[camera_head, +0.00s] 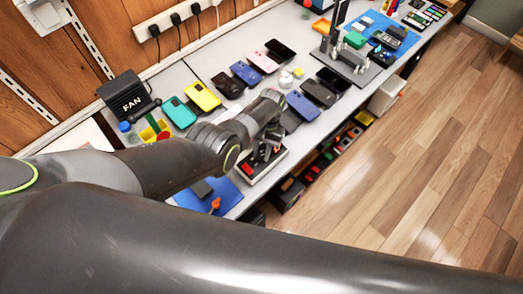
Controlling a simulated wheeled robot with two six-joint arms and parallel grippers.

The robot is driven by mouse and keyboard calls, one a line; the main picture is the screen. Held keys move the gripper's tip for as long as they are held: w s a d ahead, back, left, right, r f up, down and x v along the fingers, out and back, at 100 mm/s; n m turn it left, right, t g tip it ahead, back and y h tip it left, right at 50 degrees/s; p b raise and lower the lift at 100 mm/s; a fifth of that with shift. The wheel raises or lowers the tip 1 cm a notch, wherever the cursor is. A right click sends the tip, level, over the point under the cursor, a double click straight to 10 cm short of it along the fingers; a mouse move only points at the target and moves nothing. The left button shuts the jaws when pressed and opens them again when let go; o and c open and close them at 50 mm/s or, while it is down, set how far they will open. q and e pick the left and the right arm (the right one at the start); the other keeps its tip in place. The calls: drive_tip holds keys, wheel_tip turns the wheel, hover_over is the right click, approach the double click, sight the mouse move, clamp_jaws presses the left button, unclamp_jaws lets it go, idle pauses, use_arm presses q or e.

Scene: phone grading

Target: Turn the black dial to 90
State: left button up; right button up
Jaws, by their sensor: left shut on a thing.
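My left arm reaches in from the left over the bench. Its gripper (266,149) points down at a small dark box with a pale edge (257,177) near the bench's front edge. A red part shows on the box's top. The gripper is shut on the black dial at the box; the dial is mostly hidden by the fingers and wrist, and its setting cannot be read. My right gripper is out of view.
Several phones, including a yellow one (203,96) and a teal one (179,113), lie behind the gripper. A black FAN box (129,98) stands at the left. A dark stand (350,68) is farther right. Bins sit below the front edge.

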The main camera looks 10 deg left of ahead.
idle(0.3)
use_arm(q)
drive_tip(key=o, duration=1)
drive_tip(key=shift+c, duration=0.2)
drive_tip(key=shift+r, duration=0.1)
drive_tip(key=v, duration=1.7)
drive_tip(key=shift+w+d+r, duration=0.1)
